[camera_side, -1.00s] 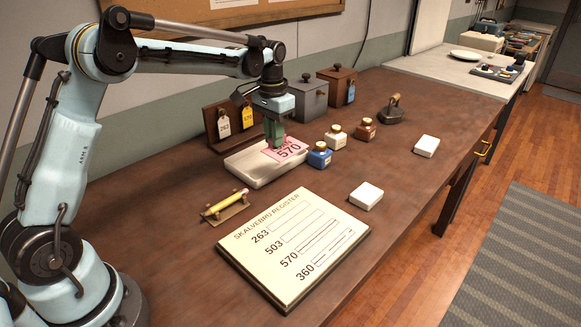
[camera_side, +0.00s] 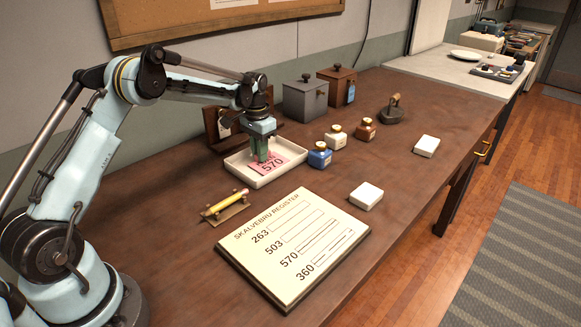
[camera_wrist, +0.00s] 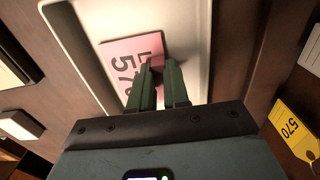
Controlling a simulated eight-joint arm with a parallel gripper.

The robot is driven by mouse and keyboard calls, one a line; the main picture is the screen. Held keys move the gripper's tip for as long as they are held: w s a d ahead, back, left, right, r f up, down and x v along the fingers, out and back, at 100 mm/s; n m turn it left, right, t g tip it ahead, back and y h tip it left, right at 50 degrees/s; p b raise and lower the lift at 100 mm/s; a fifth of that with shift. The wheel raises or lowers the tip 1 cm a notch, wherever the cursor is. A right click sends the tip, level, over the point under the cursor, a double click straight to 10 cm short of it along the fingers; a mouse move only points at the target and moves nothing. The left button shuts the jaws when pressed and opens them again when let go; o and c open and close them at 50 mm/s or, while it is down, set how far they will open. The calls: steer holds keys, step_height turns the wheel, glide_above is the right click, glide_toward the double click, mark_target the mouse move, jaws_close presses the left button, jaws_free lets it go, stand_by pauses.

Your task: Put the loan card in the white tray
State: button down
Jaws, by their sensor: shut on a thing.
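The loan card is a pink card marked 570 (camera_side: 273,165). It lies low inside the white tray (camera_side: 240,176), seemingly on or just above its floor. In the wrist view the pink card (camera_wrist: 122,62) is over the tray's pale floor (camera_wrist: 188,28). My gripper (camera_side: 262,160) points down into the tray and is shut on the card's edge. In the wrist view its green fingers (camera_wrist: 162,68) cover part of the card, so the exact contact is hidden.
Ink bottles, one blue (camera_side: 320,156), stand right of the tray. A tag rack stands behind, with a yellow 570 tag (camera_wrist: 293,129). Grey (camera_side: 305,100) and brown boxes (camera_side: 337,86) are at the back.

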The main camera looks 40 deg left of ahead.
steer(key=shift+f, duration=0.1)
steer(key=c, duration=1.1)
jaws_free()
step_height(320, 180, up, 12)
steer(key=s+d+r+t, duration=0.2)
steer(key=s+d+r, duration=0.1)
steer(key=d+r, duration=0.2)
steer(key=s+d+f+t, duration=0.2)
steer(key=s+d, duration=0.4)
steer(key=s, duration=0.3)
steer(key=s+d+f+t, duration=0.2)
steer(key=s+d, duration=0.4)
steer(key=s, duration=0.3)
steer(key=shift+s+d+t, duration=0.2)
steer(key=shift+s+t, duration=0.1)
steer(key=shift+t, duration=0.3)
